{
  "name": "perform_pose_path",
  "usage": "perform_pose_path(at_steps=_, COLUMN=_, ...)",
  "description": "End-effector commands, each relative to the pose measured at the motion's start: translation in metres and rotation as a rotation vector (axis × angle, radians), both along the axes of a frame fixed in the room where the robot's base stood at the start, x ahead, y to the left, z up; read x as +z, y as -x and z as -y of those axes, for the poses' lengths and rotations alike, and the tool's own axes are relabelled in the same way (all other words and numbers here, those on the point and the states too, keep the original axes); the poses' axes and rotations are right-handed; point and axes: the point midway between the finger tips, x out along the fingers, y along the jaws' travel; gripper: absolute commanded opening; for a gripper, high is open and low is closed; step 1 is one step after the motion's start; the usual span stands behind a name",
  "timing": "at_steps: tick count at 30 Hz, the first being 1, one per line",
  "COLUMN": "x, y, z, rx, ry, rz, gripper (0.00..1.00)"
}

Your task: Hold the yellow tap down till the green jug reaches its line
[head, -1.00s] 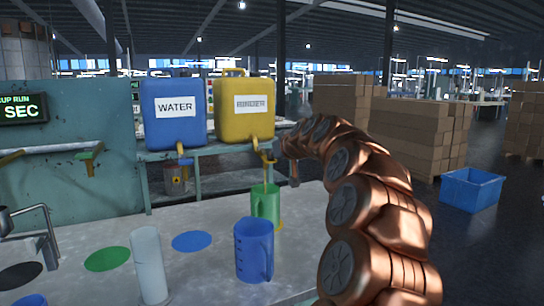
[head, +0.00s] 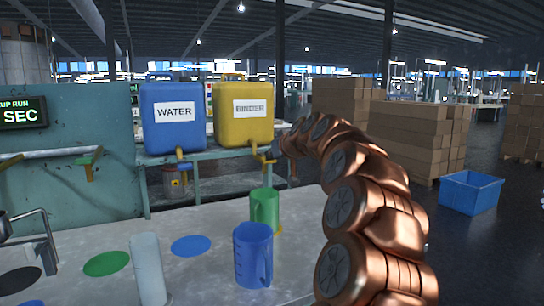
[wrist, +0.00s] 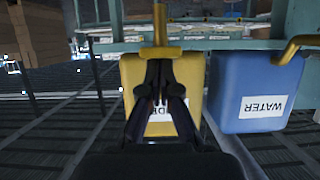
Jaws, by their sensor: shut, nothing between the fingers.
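The yellow jerrycan labelled BINDER (head: 243,120) stands on the shelf, with its yellow tap (head: 254,148) low on its front. The green jug (head: 264,211) stands upright on the bench below the tap. I see no stream between tap and jug now. The liquid level and line in the jug cannot be made out.
A blue jug (head: 253,256) stands in front of the green jug. A blue WATER jerrycan (head: 173,130) stands left of the yellow one. A pale cylinder (head: 149,270) stands on the bench near the green and blue discs. A blue crate (head: 471,192) is on the floor at right.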

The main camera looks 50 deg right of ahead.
Motion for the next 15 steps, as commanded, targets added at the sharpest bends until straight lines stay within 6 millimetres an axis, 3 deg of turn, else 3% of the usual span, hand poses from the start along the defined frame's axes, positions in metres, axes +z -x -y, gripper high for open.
perform_pose_path(at_steps=8, x=0.006, y=0.0, z=0.0, rx=0.0, ry=0.001, rz=0.001, gripper=0.0)
perform_pose_path(at_steps=15, x=0.046, y=0.003, z=-0.003, rx=0.001, ry=0.004, rz=0.002, gripper=0.0)
